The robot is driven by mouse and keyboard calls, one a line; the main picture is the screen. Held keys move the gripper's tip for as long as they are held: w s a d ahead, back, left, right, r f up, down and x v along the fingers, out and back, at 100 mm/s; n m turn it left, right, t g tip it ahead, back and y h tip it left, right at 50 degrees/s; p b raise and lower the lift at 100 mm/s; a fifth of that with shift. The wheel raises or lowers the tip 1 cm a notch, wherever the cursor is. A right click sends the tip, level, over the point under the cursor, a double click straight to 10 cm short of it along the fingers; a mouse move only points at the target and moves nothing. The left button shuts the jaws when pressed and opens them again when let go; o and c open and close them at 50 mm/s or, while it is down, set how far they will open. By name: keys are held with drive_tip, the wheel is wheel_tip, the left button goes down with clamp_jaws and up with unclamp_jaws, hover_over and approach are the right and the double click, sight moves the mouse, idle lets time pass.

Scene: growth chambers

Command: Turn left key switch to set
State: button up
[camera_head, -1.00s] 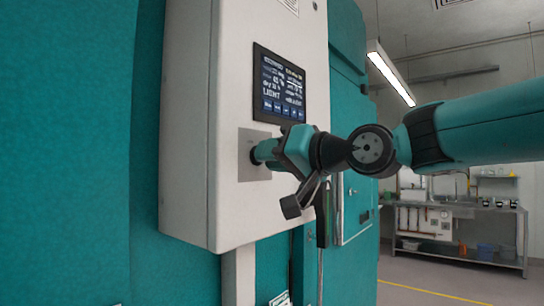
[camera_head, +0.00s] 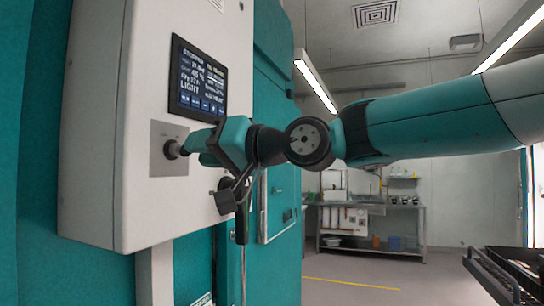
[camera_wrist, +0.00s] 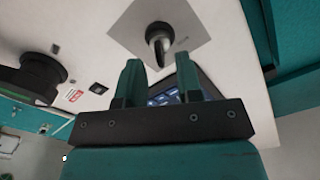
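The key switch (camera_head: 173,149) is a dark round knob on a square grey plate (camera_head: 160,132), set in the pale control box below its screen. In the wrist view, the key switch (camera_wrist: 158,38) shows as a dark collar with a metallic piece standing out. My gripper (camera_head: 196,146) points at the switch from the right, with its tips close to it. In the wrist view, the two teal fingers of my gripper (camera_wrist: 157,58) are apart, with nothing between them. The switch lies just beyond the tips. The plate's markings are too small to read.
The lit screen (camera_head: 198,82) sits above the plate and reads LIGHT. A black handle (camera_head: 226,197) is near the box's lower right. A steel bench (camera_head: 372,207) stands far back, with open floor before it. A dark rack (camera_head: 510,272) is at lower right.

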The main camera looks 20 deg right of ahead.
drive_tip(key=b+v, duration=0.4)
drive_tip(key=v, duration=0.9)
drive_tip(key=shift+s+d, duration=0.2)
drive_tip(key=shift+d, duration=0.05)
drive_tip(key=s+a+f+g+h, duration=0.1)
drive_tip(key=s+f+g+h, duration=0.1)
drive_tip(key=f, duration=0.8)
drive_tip(key=s+a+f+g+h, duration=0.2)
drive_tip(key=f+g+h, duration=0.1)
drive_tip(key=f, duration=0.7)
drive_tip(key=s+d+f+n+g+h, duration=0.2)
drive_tip(key=s+d+f+g+h, duration=0.2)
drive_tip(key=s+f, duration=0.9)
wheel_tip(320, 180, down, 3)
drive_tip(key=shift+s+d+f+n+g+h, duration=0.15)
drive_tip(key=shift+s+n+g+h, duration=0.25)
drive_tip(key=shift+g, duration=0.6)
